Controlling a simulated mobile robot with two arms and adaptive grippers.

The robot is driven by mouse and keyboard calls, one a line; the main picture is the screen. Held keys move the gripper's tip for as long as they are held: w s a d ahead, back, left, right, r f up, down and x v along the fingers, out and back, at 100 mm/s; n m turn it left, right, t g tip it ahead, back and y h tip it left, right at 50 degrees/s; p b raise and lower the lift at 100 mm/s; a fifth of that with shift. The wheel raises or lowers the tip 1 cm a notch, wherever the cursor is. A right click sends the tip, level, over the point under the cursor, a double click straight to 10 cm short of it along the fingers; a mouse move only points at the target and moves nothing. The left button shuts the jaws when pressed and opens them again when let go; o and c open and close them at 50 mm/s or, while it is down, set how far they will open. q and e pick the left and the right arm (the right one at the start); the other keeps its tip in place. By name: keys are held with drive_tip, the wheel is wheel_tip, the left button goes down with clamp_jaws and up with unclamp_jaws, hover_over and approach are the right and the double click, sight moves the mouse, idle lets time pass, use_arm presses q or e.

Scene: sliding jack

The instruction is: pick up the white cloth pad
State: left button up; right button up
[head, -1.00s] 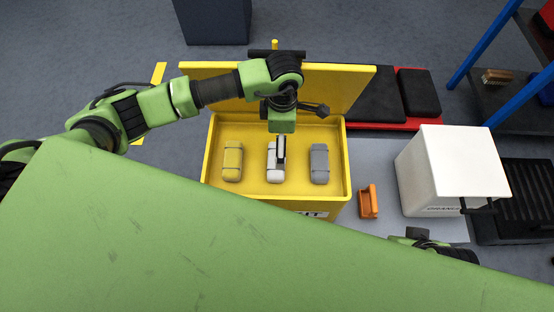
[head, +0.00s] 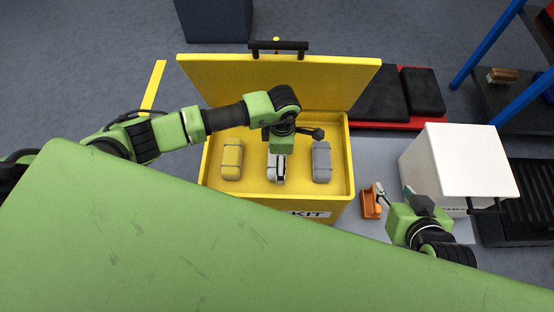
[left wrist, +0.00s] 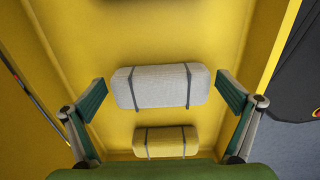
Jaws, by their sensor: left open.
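The white cloth pad (left wrist: 162,87) lies in the yellow box (head: 207,170), between a yellow pad (head: 232,158) and a grey pad (head: 321,162). Two dark straps cross it. In the head view my left gripper (head: 279,170) is over the white pad and hides part of it. In the left wrist view the left gripper's fingers stand open, one on each side of the white pad, with visible gaps. The yellow pad also shows below it there (left wrist: 166,142). My right gripper (head: 392,193) has its fingers apart, close to an orange object (head: 369,203).
The box's yellow lid (head: 330,80) stands open behind the pads. A white box (head: 470,160) stands at the right. Black pads on a red base (head: 420,92) lie behind it. A shelf with blue posts (head: 490,50) is at the far right.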

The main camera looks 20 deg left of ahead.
use_arm(q)
drive_tip(key=shift+f, duration=0.3)
drive_tip(key=c, duration=0.9)
use_arm(e)
drive_tip(key=shift+w+a+r, duration=0.1)
drive_tip(key=shift+w+r, duration=0.2)
drive_tip(key=shift+w, duration=0.1)
use_arm(q)
drive_tip(key=shift+r, duration=0.15)
use_arm(e)
drive_tip(key=shift+s, duration=0.1)
